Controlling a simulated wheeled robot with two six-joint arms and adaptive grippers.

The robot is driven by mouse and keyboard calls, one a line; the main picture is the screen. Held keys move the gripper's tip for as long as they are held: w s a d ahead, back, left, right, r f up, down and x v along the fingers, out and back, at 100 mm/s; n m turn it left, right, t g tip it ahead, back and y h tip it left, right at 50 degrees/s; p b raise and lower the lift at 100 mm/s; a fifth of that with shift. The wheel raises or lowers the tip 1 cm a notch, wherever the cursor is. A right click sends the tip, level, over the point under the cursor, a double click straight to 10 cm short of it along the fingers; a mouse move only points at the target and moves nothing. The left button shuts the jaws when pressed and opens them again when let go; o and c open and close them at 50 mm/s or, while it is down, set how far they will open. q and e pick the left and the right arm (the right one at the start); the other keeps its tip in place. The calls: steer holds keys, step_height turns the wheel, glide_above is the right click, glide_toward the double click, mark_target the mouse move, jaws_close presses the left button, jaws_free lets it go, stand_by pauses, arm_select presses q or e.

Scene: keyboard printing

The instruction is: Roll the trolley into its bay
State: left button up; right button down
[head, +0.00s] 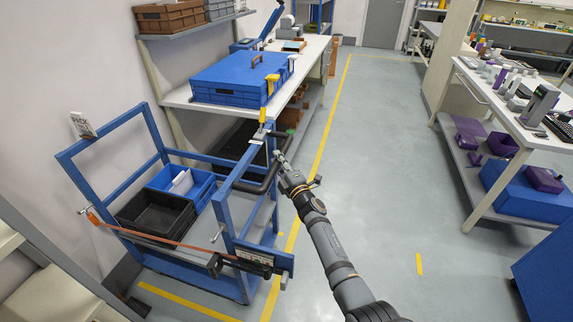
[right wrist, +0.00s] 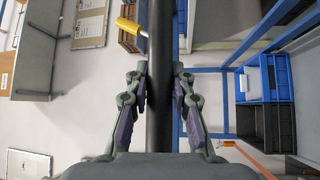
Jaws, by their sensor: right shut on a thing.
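The trolley (head: 152,132) is a blue tube frame standing at the left by the wall, carrying a black crate (head: 155,213) and a blue crate (head: 183,182). A black handle (head: 262,188) sticks out on its right side. My right gripper (head: 281,163) is shut on this handle. In the right wrist view, the fingers (right wrist: 160,95) lie on both sides of the black bar (right wrist: 160,50). Yellow floor lines (head: 185,300) run in front of the trolley and along its right side (head: 318,150). My left gripper is in neither view.
A workbench (head: 178,97) with a blue case (head: 235,80) stands just behind the trolley. An orange strap (head: 165,242) crosses the trolley's front. A table (head: 500,115) with purple and blue boxes below stands at right. The grey aisle floor (head: 385,150) between is clear.

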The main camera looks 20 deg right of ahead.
steer(key=shift+w+a+f, duration=0.1)
steer(key=shift+a, duration=0.1)
stand_by(0.3)
steer(key=c, duration=1.6)
jaws_free()
steer(key=o, duration=0.5)
steer(key=shift+w+a, duration=0.15)
steer(key=shift+a, duration=0.1)
steer(key=shift+d, duration=0.1)
steer(key=shift+s, duration=0.2)
steer(key=v, duration=1.1)
steer(key=shift+s, duration=0.35)
